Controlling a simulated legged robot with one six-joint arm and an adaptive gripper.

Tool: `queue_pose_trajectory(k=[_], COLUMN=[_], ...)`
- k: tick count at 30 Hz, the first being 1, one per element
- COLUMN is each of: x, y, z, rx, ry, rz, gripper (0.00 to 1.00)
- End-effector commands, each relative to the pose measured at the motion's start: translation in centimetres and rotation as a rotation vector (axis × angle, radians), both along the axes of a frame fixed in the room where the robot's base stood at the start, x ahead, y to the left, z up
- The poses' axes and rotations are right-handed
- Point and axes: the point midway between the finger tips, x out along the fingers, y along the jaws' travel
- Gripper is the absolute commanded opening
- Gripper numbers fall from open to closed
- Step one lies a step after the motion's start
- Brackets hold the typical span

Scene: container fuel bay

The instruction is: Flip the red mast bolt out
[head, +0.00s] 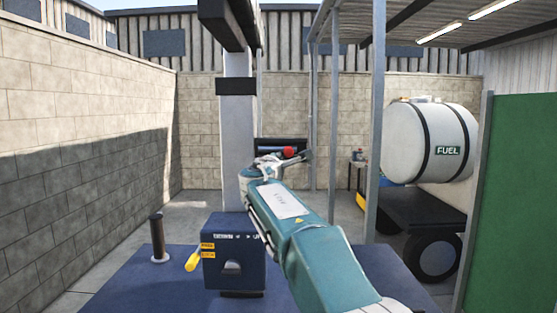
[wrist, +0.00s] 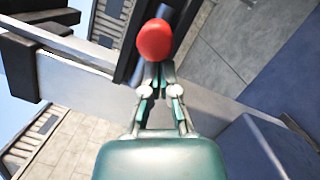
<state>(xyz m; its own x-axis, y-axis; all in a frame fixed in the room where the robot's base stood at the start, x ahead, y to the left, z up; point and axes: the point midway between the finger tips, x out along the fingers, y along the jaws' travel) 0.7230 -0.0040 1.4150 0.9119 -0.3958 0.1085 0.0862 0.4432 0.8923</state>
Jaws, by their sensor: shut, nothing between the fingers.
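The red mast bolt shows as a round red knob (head: 288,152) beside the pale upright mast (head: 237,150), in front of a dark bracket. In the wrist view the red knob (wrist: 154,40) is just beyond my fingertips. My gripper (wrist: 156,74) is shut with nothing between its fingers, its tips pointing at the knob's lower edge. I cannot tell whether they touch it. The bolt's shaft is hidden behind the knob and fingers. In the head view my arm reaches up to the right side of the mast.
A blue box (head: 233,262) with yellow labels stands at the mast's foot. A yellow handle (head: 192,262) and a dark post (head: 157,238) are left of it. A canopy post (head: 375,120), a white fuel tank (head: 440,140) and a green panel (head: 515,210) are at right.

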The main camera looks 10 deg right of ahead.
Motion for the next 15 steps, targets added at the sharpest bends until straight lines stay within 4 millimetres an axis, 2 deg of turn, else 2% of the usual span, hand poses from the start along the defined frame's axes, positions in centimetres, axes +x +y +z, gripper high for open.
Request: queue_pose_trajectory(k=[8, 11, 15], x=[0.0, -0.2, -0.7], y=[-0.1, -1.1, -3.7], z=[0.0, 0.0, 0.0], rx=[0.0, 0.0, 0.0], ry=[0.0, 0.0, 0.0], rz=[0.0, -0.002, -0.004], gripper=[0.0, 0.0, 0.0])
